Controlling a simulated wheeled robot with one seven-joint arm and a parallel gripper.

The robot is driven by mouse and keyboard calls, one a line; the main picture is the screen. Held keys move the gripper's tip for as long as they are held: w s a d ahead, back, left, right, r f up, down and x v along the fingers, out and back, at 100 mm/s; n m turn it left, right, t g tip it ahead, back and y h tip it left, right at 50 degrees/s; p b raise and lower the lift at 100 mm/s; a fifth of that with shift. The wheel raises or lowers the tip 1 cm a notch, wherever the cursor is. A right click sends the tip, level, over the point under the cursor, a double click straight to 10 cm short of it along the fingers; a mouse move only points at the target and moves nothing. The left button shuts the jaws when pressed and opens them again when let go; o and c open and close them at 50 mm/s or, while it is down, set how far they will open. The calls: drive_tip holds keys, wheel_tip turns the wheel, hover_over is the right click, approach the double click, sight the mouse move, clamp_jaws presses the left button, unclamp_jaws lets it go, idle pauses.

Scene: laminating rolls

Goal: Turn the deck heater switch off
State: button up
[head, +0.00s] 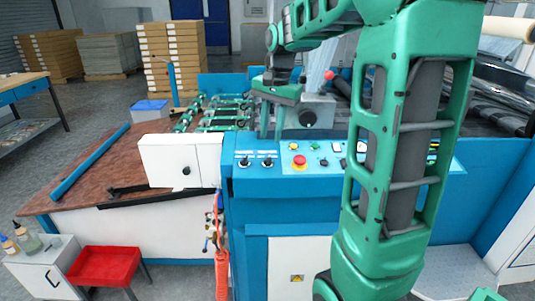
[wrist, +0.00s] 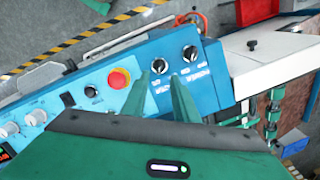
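Two black rotary switches sit side by side on the blue control panel (head: 257,175): a left switch (head: 245,161) and a right switch (head: 267,161). In the wrist view the two appear as a near switch (wrist: 160,66) and a far switch (wrist: 190,52).
A red emergency-stop button (head: 299,161) sits right of the switches, with small buttons beyond it. A white box (head: 180,161) adjoins the panel's left side. A brown table (head: 100,185) carries a blue bar (head: 90,162). My arm hides part of the panel's right side.

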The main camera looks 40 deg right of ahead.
sight(268, 157)
drive_tip(key=f, duration=0.8)
drive_tip(key=shift+w+a, duration=0.15)
drive_tip(key=shift+w, duration=0.2)
